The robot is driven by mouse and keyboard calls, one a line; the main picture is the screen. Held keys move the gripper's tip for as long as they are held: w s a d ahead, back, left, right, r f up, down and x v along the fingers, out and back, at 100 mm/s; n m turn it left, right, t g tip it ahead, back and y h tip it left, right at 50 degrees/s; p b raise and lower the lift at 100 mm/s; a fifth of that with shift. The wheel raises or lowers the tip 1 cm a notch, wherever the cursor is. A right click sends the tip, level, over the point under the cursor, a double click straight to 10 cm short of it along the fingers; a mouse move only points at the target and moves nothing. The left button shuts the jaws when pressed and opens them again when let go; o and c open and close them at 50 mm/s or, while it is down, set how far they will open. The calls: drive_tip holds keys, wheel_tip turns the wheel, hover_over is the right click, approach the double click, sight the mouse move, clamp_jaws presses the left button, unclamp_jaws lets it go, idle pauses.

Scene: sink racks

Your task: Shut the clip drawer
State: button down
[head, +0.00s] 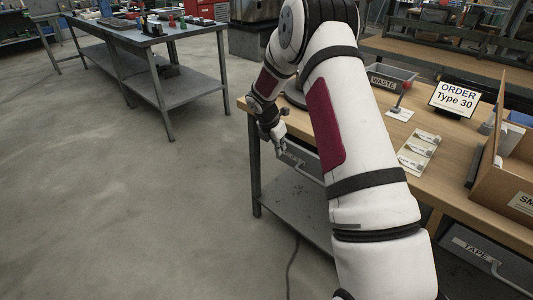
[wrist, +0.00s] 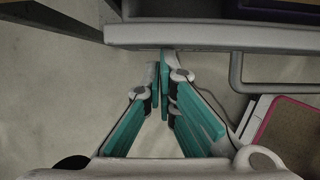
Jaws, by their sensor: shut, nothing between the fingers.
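The clip drawer (head: 313,166) is the grey drawer under the near left end of the wooden bench. My arm covers part of its front, and its label is only partly visible. In the wrist view a pale drawer front (wrist: 215,36) runs across the top, with a bar handle (wrist: 237,75) at its right. A dark recess shows behind that front, but how far the drawer stands out is hard to tell. My gripper (head: 278,145) is in front of the drawer's left part. In the wrist view my gripper (wrist: 164,75) has its teal fingers together, empty, with the tips close to the drawer front; contact is unclear.
A tape drawer (head: 468,248) is further right under the same bench (head: 440,185). On top are a waste bin (head: 389,76), an order sign (head: 455,98), cards (head: 418,150) and a cardboard box (head: 515,150). The floor (head: 140,200) left of the bench is clear.

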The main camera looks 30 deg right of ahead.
drive_tip(key=shift+w+d, duration=0.3)
drive_tip(key=shift+d, duration=0.55)
drive_tip(key=shift+w+d, duration=0.25)
drive_tip(key=shift+d, duration=0.6)
